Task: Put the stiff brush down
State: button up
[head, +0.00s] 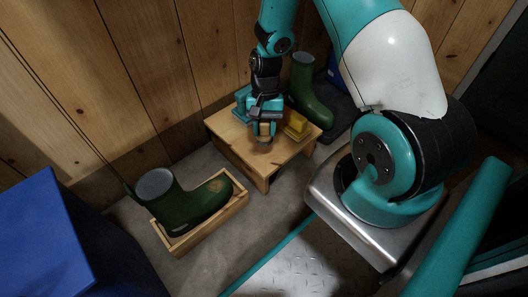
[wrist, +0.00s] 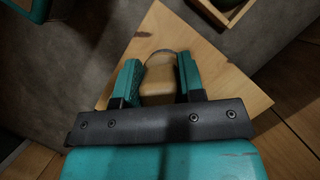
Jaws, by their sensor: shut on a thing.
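The stiff brush (wrist: 158,76) shows in the wrist view as a tan, rounded wooden body between my two teal fingers. My gripper (wrist: 159,80) is shut on it. In the head view my gripper (head: 265,128) is over the small wooden stool (head: 234,141), with the tan brush below it above the stool's top, near its middle. The stool's top (wrist: 222,75) also lies behind the brush in the wrist view. The brush's underside is hidden, so I cannot tell whether it touches the stool.
A yellow block (head: 296,122) sits on the stool, right of my gripper. A green boot (head: 310,95) stands behind the stool. Another green boot (head: 190,205) stands in a wooden tray (head: 212,228) at left. A blue box (head: 45,240) fills the lower left. Plank walls stand behind.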

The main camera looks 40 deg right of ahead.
aim_at(264, 144)
jog(key=shift+f+b, duration=1.65)
jog(key=shift+f, duration=1.7)
jog(key=shift+f, duration=0.2)
jog(key=o, duration=0.9)
jog(key=shift+r, duration=0.15)
